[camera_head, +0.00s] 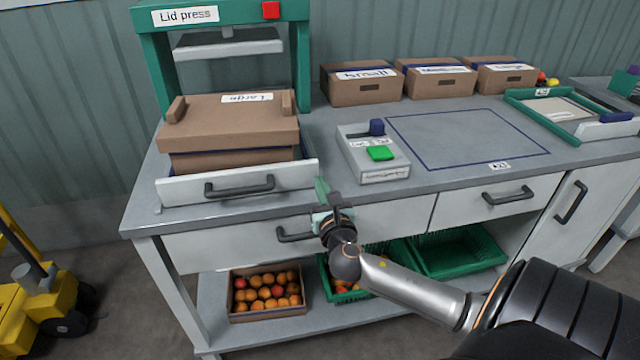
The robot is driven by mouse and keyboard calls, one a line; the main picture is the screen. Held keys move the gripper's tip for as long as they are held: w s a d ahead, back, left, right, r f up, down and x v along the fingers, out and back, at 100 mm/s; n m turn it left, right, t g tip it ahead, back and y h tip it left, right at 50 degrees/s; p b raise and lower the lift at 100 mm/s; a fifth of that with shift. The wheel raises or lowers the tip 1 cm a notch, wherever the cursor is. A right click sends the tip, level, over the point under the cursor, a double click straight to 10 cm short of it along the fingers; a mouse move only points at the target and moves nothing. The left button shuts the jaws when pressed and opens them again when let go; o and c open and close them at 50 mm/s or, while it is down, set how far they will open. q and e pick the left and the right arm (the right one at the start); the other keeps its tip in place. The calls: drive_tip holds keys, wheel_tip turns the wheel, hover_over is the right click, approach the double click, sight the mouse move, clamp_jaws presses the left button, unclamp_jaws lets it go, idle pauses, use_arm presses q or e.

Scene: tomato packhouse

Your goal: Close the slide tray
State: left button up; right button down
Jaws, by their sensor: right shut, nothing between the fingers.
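The slide tray (178,192) is at the front of the lid press (153,58), its white front panel with a dark handle (238,187) near the table's front edge. A brown box with a lid, labelled "Large" (225,128), sits on the tray, partly under the raised press plate (228,45). My right gripper (321,188) is shut and empty, just beyond the right end of the tray's front panel. I cannot tell whether it touches the panel. My left gripper is not in view.
A control box with a green button (380,153) stands right of the tray. Several brown boxes (361,86) line the back. A blue-outlined area (465,137) is clear. Below, a drawer handle (296,235) sticks out near my arm, above a crate of tomatoes (266,315).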

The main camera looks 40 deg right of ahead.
sight(316, 171)
drive_tip(key=shift+w+d, duration=0.3)
drive_tip(key=shift+w, duration=0.15)
drive_tip(key=shift+w+d, duration=0.15)
drive_tip(key=shift+w, duration=0.05)
drive_tip(key=x, duration=0.4)
drive_tip(key=shift+w+d, duration=0.1)
drive_tip(key=shift+w, duration=0.15)
drive_tip(key=shift+s, duration=0.15)
